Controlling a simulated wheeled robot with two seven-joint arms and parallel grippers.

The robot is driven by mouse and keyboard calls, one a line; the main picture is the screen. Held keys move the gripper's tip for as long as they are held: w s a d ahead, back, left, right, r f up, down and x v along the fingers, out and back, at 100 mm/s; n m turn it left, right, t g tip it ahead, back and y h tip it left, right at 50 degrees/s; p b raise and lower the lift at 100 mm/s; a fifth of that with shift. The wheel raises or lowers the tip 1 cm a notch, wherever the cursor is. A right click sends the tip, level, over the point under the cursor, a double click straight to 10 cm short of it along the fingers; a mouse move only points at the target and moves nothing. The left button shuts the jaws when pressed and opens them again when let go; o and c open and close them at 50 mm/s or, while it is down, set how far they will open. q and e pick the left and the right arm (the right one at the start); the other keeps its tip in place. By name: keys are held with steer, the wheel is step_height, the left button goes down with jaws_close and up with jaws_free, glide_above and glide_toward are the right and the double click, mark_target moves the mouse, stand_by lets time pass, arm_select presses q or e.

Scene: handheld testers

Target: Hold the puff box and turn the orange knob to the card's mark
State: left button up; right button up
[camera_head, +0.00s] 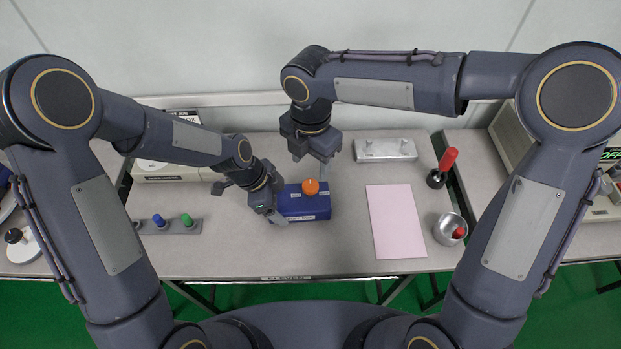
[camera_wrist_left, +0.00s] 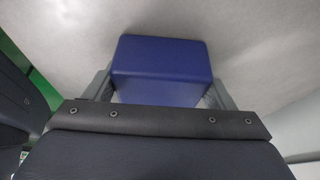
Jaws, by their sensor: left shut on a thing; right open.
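The blue puff box (camera_head: 308,208) sits on the table in front of me, with the orange knob (camera_head: 310,187) on its top and small pale labels around it. My left gripper (camera_head: 279,206) is shut on the box's left end. In the left wrist view the blue box (camera_wrist_left: 160,70) shows between the two grey fingers. My right gripper (camera_head: 321,168) is open, pointing down just behind and above the knob; whether it touches the knob is unclear. I cannot make out a card with a mark; the labels are too small to read.
A plain pink sheet (camera_head: 396,222) lies right of the box. A metal cup (camera_head: 449,229) with something red inside and a red-handled tool (camera_head: 444,166) stand further right. A metal block (camera_head: 385,150) is behind. A grey rack (camera_head: 170,226) with coloured pegs is at left.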

mark_target(310, 184)
step_height(310, 184, down, 7)
steer(key=shift+f, duration=0.1)
stand_by(0.3)
steer(key=c, duration=1)
